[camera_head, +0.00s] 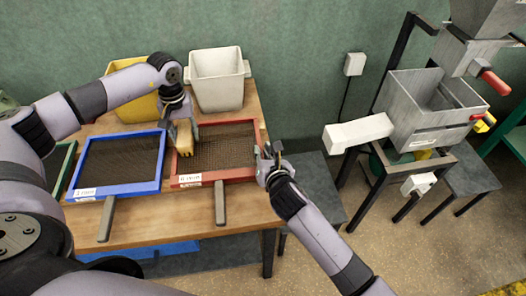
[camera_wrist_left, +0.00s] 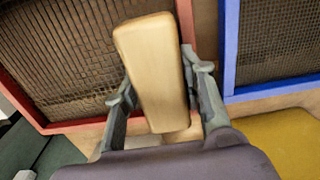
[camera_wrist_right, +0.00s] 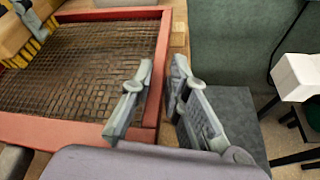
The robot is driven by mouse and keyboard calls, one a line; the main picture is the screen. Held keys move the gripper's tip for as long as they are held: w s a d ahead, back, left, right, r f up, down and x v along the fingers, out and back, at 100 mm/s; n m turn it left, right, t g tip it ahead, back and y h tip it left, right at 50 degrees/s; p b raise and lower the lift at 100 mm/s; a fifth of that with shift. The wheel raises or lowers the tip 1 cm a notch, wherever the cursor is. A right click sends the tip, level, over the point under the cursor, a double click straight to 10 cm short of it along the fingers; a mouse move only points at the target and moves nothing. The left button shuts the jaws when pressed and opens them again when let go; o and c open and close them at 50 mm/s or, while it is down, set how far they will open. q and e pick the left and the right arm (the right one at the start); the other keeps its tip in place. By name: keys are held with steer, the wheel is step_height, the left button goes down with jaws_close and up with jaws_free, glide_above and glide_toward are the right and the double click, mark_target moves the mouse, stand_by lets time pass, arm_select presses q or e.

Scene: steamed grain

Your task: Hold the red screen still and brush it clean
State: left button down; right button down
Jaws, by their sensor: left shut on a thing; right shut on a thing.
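The red screen (camera_head: 241,177) lies on the wooden table, a dark mesh in a red frame with a handle toward the front. My left gripper (camera_head: 182,118) is shut on a wooden brush (camera_head: 185,141) over the screen's left part. The left wrist view shows the brush's pale block (camera_wrist_left: 153,65) between the fingers. In the right wrist view the brush's yellow bristles (camera_wrist_right: 33,47) are at or just above the mesh; contact is unclear. My right gripper (camera_head: 268,153) is shut on the red screen's right rail, seen between its fingers in the right wrist view (camera_wrist_right: 160,75).
A blue-framed screen (camera_head: 150,189) lies just left of the red one, and a green-framed one (camera_head: 62,172) beyond it. A white bin (camera_head: 217,82) and a yellow bin (camera_head: 130,105) stand behind. A grey machine (camera_head: 425,105) stands at right, off the table.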

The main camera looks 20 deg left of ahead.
mark_target(246, 136)
arm_select(q)
steer(key=shift+w+d, duration=0.55)
steer(key=shift+d, duration=0.2)
steer(key=shift+w+d, duration=0.5)
steer(key=shift+d, duration=0.25)
steer(key=shift+w+d, duration=0.35)
steer(key=shift+d, duration=0.35)
steer(key=shift+w+d, duration=0.4)
steer(key=shift+d, duration=0.25)
steer(key=shift+w+d, duration=0.35)
steer(key=shift+d, duration=0.35)
arm_select(e)
steer(key=shift+r, duration=0.1)
arm_select(q)
steer(key=shift+w+d, duration=0.65)
steer(key=shift+d, duration=0.3)
steer(key=shift+w+d, duration=0.6)
steer(key=shift+d, duration=0.35)
steer(key=shift+w+d+f, duration=0.1)
steer(key=shift+w+d, duration=0.3)
steer(key=shift+d, duration=0.3)
steer(key=shift+w+d+r, duration=0.1)
steer(key=shift+w+d, duration=0.25)
steer(key=shift+d, duration=0.35)
steer(key=shift+w+d+f, duration=0.1)
steer(key=shift+w+d, duration=0.3)
steer(key=shift+d, duration=0.3)
steer(key=shift+r, duration=2.55)
